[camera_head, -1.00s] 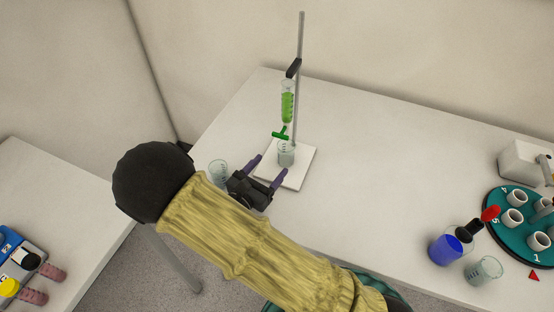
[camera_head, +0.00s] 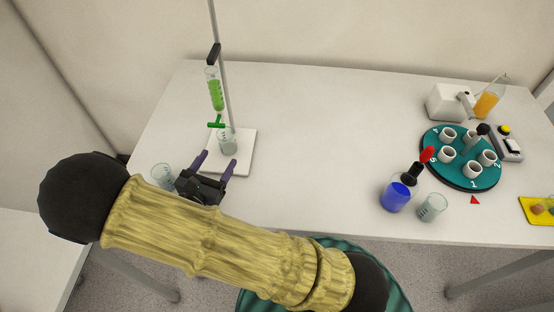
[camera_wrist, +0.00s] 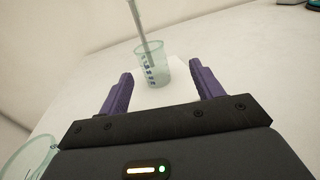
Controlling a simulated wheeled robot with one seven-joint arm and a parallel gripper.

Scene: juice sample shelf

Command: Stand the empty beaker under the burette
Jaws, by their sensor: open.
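A clear beaker (camera_head: 227,143) stands upright on the white stand base (camera_head: 243,160), below the burette (camera_head: 215,92) with green liquid and a green tap. It looks empty. The wrist view shows this beaker (camera_wrist: 152,68) straight ahead, beyond the fingertips. My gripper (camera_head: 215,163) is open and empty, just in front of that beaker and apart from it; its purple fingers also show in the wrist view (camera_wrist: 164,78). A second clear beaker (camera_head: 162,177) stands left of my gripper, and its rim shows at the lower left of the wrist view (camera_wrist: 30,152).
The stand's rod (camera_head: 222,60) rises behind the beaker. At the right are a beaker of blue liquid (camera_head: 396,198), a clear beaker (camera_head: 432,207), a teal carousel with cups (camera_head: 455,178) and a white device (camera_head: 447,102). The table's middle is clear.

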